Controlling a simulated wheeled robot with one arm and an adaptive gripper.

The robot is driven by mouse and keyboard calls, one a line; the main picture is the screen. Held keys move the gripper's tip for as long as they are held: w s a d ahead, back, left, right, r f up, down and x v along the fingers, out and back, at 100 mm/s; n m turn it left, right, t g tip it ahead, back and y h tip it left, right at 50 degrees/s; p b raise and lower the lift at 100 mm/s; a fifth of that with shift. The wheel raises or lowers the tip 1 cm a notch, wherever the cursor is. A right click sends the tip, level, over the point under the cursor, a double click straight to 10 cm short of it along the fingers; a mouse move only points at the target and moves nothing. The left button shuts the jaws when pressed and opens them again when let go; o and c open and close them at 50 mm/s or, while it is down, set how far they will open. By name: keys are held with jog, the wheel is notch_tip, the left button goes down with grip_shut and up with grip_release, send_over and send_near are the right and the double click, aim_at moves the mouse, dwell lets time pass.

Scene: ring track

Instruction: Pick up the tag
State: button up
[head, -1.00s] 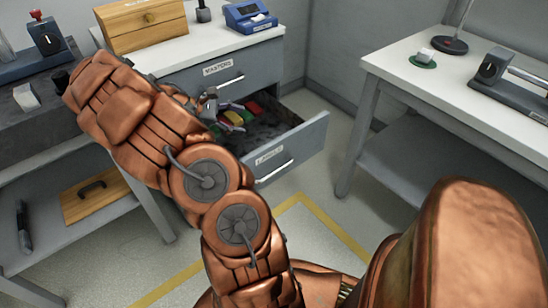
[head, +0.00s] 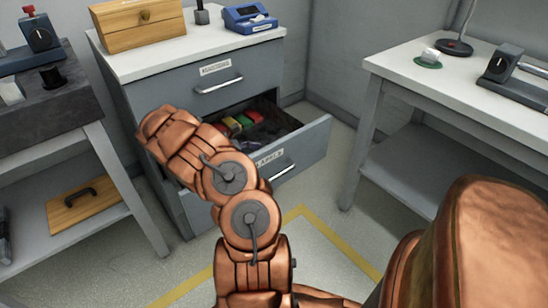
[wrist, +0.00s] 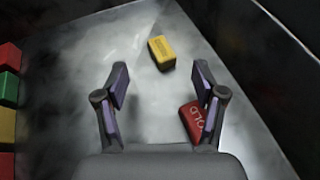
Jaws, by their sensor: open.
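In the wrist view my gripper (wrist: 161,92) is open, with nothing between its purple-padded fingers. A small red block-like piece with pale lettering (wrist: 192,121) lies tilted beside the right finger, which partly covers it. A yellow piece with dark marking (wrist: 161,52) lies beyond the fingertips, near the middle. Both lie on the drawer floor; I cannot tell which one is the tag. In the head view my arm hides my gripper at the open drawer (head: 318,140), where red, green and yellow pieces show.
Red, green and yellow blocks (wrist: 8,88) line the left edge of the wrist view. A dark drawer wall (wrist: 265,60) stands on the right. The cabinet top (head: 190,50) holds a wooden box (head: 137,27) and a blue device (head: 250,18). A white table (head: 440,75) stands at right.

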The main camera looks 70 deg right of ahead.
jog(key=shift+b+x, duration=0.8)
jog(key=shift+x, duration=1.85)
jog(key=shift+s+r, duration=0.1)
jog(key=shift+c, duration=0.4)
jog(key=c, duration=1.2)
